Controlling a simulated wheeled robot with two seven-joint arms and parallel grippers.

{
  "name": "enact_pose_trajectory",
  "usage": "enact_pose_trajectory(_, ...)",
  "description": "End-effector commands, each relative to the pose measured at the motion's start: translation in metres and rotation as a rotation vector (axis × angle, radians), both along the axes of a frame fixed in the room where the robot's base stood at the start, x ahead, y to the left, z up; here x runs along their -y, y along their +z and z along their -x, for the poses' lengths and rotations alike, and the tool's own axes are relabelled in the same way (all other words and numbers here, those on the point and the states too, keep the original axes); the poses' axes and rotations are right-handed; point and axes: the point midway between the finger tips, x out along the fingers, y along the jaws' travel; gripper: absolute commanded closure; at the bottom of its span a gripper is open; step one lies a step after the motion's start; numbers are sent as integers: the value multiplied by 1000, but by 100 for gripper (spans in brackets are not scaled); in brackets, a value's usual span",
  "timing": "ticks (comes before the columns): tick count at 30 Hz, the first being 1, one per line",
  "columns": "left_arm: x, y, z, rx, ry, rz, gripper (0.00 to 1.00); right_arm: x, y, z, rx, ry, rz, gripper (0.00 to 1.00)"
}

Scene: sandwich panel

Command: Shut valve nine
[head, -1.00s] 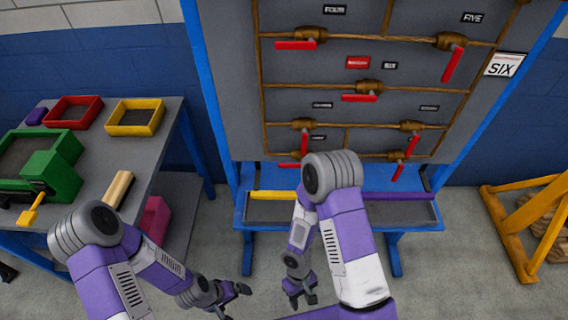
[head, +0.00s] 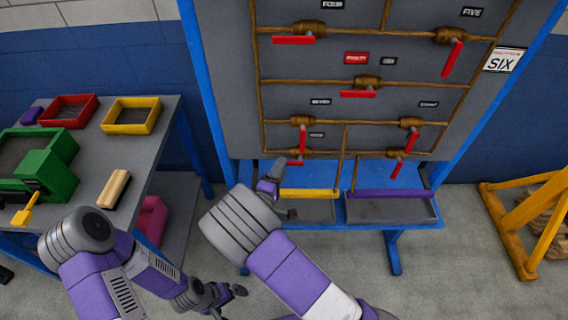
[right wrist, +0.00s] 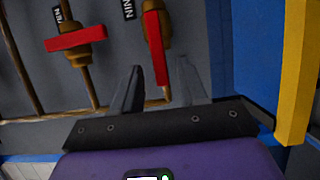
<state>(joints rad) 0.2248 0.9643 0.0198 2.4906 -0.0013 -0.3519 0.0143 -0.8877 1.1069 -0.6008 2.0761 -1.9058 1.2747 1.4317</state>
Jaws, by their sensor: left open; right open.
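Valve nine (head: 302,153) is at the bottom left of the panel, a brass body with a red handle that lies along its pipe. In the right wrist view its red handle (right wrist: 155,48) appears upright, beside a label partly reading "NIN". My right gripper (head: 282,172) is open at the panel's lower left, close to this handle. In the right wrist view its open fingers (right wrist: 159,75) stand on either side of the handle's end; contact cannot be told. My left gripper (head: 228,294) is open and empty, low over the floor.
Another valve's red handle (right wrist: 75,38) is close by in the right wrist view, across its pipe. A yellow-edged tray (head: 308,194) and a purple-edged tray (head: 390,195) are below the panel. A workbench (head: 92,165) stands at left, a yellow frame (head: 530,225) at right.

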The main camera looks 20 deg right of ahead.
Motion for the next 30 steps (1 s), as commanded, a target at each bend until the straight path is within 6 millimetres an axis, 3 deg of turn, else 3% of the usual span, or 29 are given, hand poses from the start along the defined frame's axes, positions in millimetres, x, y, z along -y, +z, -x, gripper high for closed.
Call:
enact_pose_trajectory(6,0,-4,0,0,0,0,0,17,-1,-21,-1,-1,-1,57)
enact_pose_trajectory(17,0,-4,0,0,0,0,0,21,-1,-26,-4,-1,0,57)
enact_pose_trajectory(25,0,-4,0,0,0,0,0,21,-1,-25,-4,-1,0,99)
enact_pose_trajectory(30,0,-4,0,0,0,0,0,21,-1,-25,-4,-1,0,100)
